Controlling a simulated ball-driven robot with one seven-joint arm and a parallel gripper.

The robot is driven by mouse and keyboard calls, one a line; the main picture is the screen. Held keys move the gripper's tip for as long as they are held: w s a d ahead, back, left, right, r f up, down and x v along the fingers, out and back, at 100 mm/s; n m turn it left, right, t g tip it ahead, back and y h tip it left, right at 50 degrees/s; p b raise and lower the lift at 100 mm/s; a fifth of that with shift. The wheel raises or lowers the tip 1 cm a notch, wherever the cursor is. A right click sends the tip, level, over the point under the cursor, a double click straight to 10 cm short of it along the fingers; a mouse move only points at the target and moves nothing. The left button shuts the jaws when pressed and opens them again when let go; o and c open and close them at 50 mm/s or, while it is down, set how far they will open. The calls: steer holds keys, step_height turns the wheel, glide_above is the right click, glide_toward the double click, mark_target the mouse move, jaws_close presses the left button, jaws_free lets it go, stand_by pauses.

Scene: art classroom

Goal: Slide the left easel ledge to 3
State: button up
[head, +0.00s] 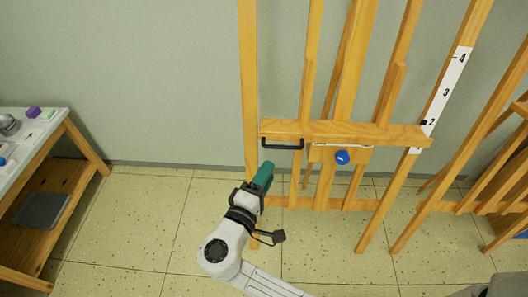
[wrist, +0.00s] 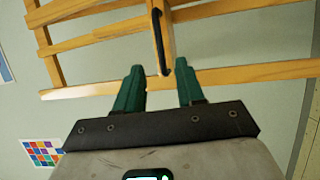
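The left easel's wooden ledge (head: 380,133) runs across the easel, with a black handle (head: 283,146) at its left end and a blue knob (head: 342,157) below its middle. A black pointer (head: 424,122) stands at about 2 on the white scale (head: 445,95). My gripper (head: 267,168), with teal fingers, is just below and left of the handle and looks apart from it. In the wrist view my gripper (wrist: 160,66) is open and empty. The handle (wrist: 157,35) there reaches down between the fingertips in the picture; its depth is unclear.
A table (head: 52,128) with a lower shelf and small items stands at the left. Another wooden easel (head: 500,165) is close by at the right. The tiled floor (head: 140,215) between table and easel is clear. Colour swatches (wrist: 42,152) hang on the wall.

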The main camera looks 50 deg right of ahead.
mark_target(283, 146)
steer(key=p+x, duration=0.1)
steer(key=x, duration=0.9)
steer(key=shift+d, duration=0.3)
steer(key=shift+c, duration=0.2)
jaws_close()
